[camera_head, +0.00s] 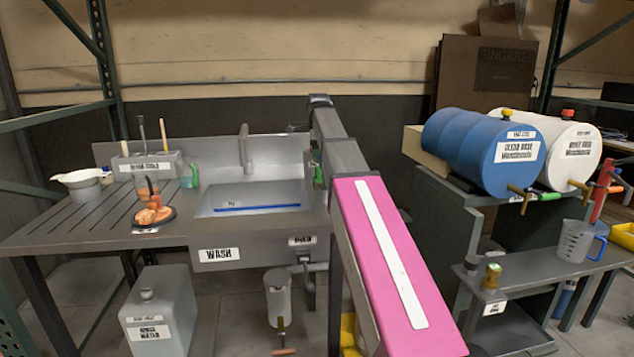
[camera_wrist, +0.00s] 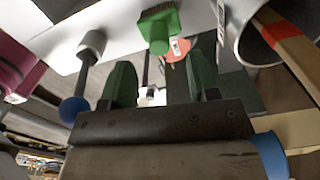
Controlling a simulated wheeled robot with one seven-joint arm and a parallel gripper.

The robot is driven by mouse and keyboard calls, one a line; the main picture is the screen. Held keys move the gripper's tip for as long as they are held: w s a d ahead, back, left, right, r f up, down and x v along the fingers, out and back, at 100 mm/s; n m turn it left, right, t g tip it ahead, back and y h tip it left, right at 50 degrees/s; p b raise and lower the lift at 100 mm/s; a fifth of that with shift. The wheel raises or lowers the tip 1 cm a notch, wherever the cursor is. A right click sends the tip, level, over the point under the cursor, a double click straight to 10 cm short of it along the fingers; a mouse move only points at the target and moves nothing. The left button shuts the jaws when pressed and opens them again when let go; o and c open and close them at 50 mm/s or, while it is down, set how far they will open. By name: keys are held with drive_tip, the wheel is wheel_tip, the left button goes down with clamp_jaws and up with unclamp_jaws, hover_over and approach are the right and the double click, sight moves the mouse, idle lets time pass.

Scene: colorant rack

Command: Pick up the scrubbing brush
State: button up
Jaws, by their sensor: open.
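A green brush-like thing with brown bristles (camera_wrist: 158,28) shows at the top middle of the wrist view, taken to be the scrubbing brush. My gripper (camera_wrist: 161,65) has two dark green fingers spread apart, with nothing held between them. The brush lies beyond the fingertips, roughly in line with the gap, and looks apart from them. In the head view a small green object (camera_head: 190,176) stands by the grey tool holder (camera_head: 146,166); I cannot tell if it is the same brush. My gripper cannot be made out clearly in the head view.
A rod with a blue ball (camera_wrist: 74,108) is close left of the fingers. A metal container (camera_wrist: 238,45) with a wooden handle (camera_wrist: 290,45) is close right.

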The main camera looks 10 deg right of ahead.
sight(318, 168)
drive_tip(key=shift+s+f, duration=0.1)
drive_tip(key=shift+f, duration=2.65)
drive_tip(key=shift+c, duration=0.3)
drive_tip(key=c, duration=1)
